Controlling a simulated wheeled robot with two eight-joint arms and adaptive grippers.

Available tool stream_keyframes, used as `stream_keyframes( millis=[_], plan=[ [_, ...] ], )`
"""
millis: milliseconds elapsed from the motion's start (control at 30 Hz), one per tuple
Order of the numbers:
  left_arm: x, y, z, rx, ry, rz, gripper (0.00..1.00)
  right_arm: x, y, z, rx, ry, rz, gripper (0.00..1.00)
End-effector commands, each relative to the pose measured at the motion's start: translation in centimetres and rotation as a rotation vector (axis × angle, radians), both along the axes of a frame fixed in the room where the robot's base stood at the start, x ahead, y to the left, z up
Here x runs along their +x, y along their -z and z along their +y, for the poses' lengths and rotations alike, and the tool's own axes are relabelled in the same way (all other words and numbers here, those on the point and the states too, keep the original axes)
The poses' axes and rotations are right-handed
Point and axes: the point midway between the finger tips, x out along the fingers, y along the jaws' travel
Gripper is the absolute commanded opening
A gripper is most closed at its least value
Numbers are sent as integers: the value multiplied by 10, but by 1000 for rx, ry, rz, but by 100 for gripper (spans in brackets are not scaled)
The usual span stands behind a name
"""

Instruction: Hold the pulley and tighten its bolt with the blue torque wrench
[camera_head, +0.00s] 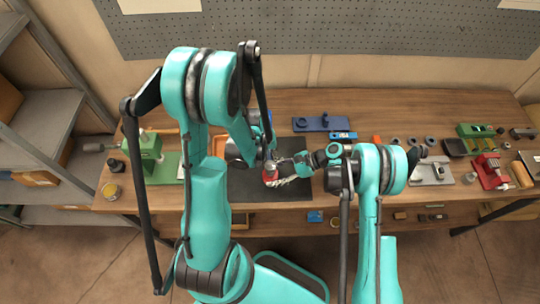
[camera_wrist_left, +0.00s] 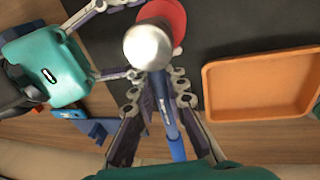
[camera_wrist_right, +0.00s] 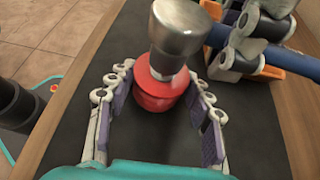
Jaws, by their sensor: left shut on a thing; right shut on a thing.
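The red pulley (camera_wrist_right: 150,95) stands on the dark mat (camera_head: 248,188) and also shows in the head view (camera_head: 270,175). My right gripper (camera_wrist_right: 158,88) is shut on it, one finger on each side. The blue torque wrench (camera_wrist_left: 165,108) is in my left gripper (camera_wrist_left: 158,92), which is shut on its shaft. The wrench's silver head (camera_wrist_right: 177,30) is above the pulley and overlaps it in both wrist views. The bolt is hidden behind the head, so I cannot tell whether the head is seated on it. The two grippers are close together.
An orange tray (camera_wrist_left: 258,88) lies beside the mat. A blue fixture (camera_head: 320,123) and a blue labelled box (camera_head: 343,135) lie behind. A green machine (camera_head: 148,150) is at the left; a red vise (camera_head: 490,172) and several small parts are at the right.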

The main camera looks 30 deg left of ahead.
Motion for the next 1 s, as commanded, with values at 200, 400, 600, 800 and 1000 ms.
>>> stream_keyframes(
  millis=[200,400,600,800,1000],
  plan=[
    [0,0,0,0,0,0,0,0,0,0,0,0,0,34],
    [0,1,0,0,0,0,0,0,0,0,0,0,0,34],
    [0,4,0,0,0,0,0,0,0,0,0,0,0,34],
    [0,6,0,0,0,0,0,0,0,0,0,0,0,34],
    [0,9,0,0,0,0,0,0,0,0,0,0,0,34]
  ],
)
